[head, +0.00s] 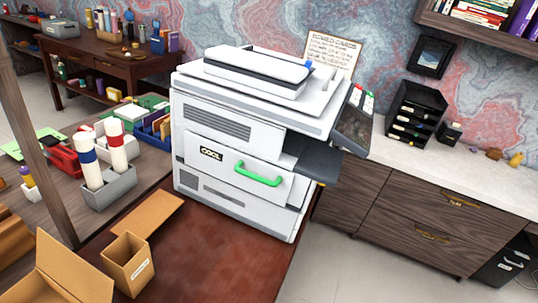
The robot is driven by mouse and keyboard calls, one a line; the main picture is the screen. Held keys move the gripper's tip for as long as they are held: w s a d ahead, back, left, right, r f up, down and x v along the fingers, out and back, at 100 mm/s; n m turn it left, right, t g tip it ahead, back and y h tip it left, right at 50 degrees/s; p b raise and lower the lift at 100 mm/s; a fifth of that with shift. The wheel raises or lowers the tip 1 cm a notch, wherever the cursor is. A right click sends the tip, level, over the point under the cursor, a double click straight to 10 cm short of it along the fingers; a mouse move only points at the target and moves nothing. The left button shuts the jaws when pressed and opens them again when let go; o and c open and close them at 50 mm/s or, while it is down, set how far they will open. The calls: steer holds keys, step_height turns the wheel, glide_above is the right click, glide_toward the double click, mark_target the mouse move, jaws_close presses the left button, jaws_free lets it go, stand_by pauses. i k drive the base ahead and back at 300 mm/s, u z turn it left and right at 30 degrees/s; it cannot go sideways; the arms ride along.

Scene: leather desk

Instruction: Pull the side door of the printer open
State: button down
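The white printer (215,125) stands at the back end of the brown leather-topped desk, upright, in the middle of the view. A panel (213,172) with a dark label carries a bright green bar handle (258,175) near its upper right. This panel looks flush with the body, or nearly so; I cannot tell whether there is a small gap. The frames do not say which panel is the side door, but this is the one with a handle. A dark grey tray juts out at the printer's right. My gripper is not in view, and nothing touches the handle.
Brown leather (215,255) in front of the printer is mostly clear. An open cardboard box (128,265) and a larger one stand at front left. White tubes in a grey holder (110,190) stand left. Open floor (370,275) lies right, before wooden drawers (420,215).

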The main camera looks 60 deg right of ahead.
mark_target(273, 183)
steer(key=z, duration=0.95)
steer(key=k, duration=0.35)
steer(key=z, duration=0.25)
steer(key=i, duration=0.4)
steer(key=u, duration=0.25)
